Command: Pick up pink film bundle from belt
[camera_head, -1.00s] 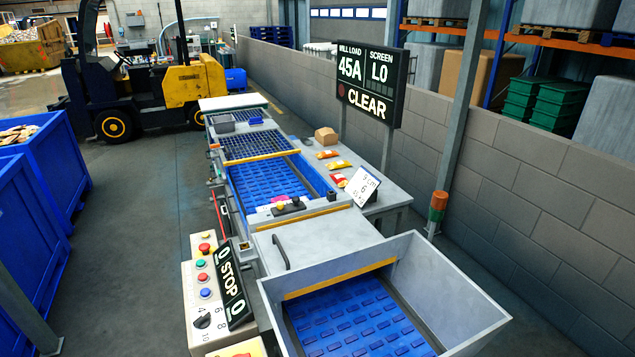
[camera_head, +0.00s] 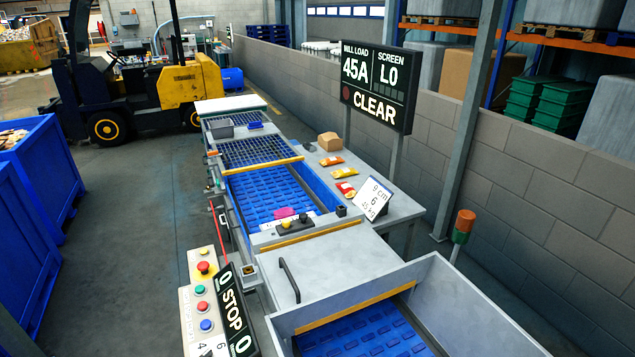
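The pink film bundle (camera_head: 283,212) is a small pink shape at the near end of the blue belt (camera_head: 262,196), just behind the machine's crossbar. Its lower part looks partly hidden by the bar and the small controls on it. Neither of my grippers nor my arms shows in this view.
A control panel (camera_head: 203,301) with coloured buttons and a STOP display (camera_head: 234,310) stand left of the machine. A grey hopper (camera_head: 462,300) is in front. A side table (camera_head: 388,188) on the right holds several packets and a brown box (camera_head: 329,141). A display reads CLEAR (camera_head: 376,87).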

